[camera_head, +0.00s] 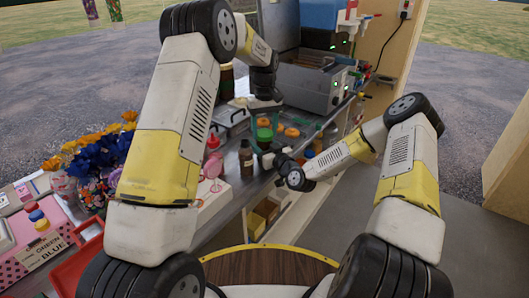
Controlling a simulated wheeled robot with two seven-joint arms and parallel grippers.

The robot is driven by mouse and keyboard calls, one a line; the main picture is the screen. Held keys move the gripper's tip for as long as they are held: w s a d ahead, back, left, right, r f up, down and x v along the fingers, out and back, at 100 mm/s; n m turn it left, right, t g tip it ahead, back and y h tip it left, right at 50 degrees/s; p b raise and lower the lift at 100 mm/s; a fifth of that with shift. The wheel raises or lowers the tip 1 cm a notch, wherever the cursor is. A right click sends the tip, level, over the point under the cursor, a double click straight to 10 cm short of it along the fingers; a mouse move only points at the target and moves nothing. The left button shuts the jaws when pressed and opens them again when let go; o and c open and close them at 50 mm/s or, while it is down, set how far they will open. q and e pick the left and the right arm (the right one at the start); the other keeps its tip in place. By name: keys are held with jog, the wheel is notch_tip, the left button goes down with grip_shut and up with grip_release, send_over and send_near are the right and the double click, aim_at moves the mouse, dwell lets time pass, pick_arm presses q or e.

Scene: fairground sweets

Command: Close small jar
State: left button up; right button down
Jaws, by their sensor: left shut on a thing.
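Several small jars stand on the metal counter (237,203) in the middle of the view. One has a green top (264,134), and orange-topped jars (291,132) stand to its right. I cannot tell which is the small jar of the task. My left gripper (262,106) points down just behind the green-topped jar. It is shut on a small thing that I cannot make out. My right gripper (268,160) is low at the counter's front edge, close to the green-topped jar. Its fingers are too small to judge.
A dark brown bottle (246,158) and a pink bottle (213,165) stand left of the jars. A grey metal machine (310,85) is behind. Blue and orange flowers (95,150) and a red tray (75,265) are at left. Yellow bins (262,215) sit below the counter.

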pick_arm(q)
jog(key=m, duration=1.1)
jog(key=o, duration=1.6)
jog(key=shift+c, duration=0.2)
jog(key=shift+r, duration=2.25)
jog(key=shift+c, duration=0.3)
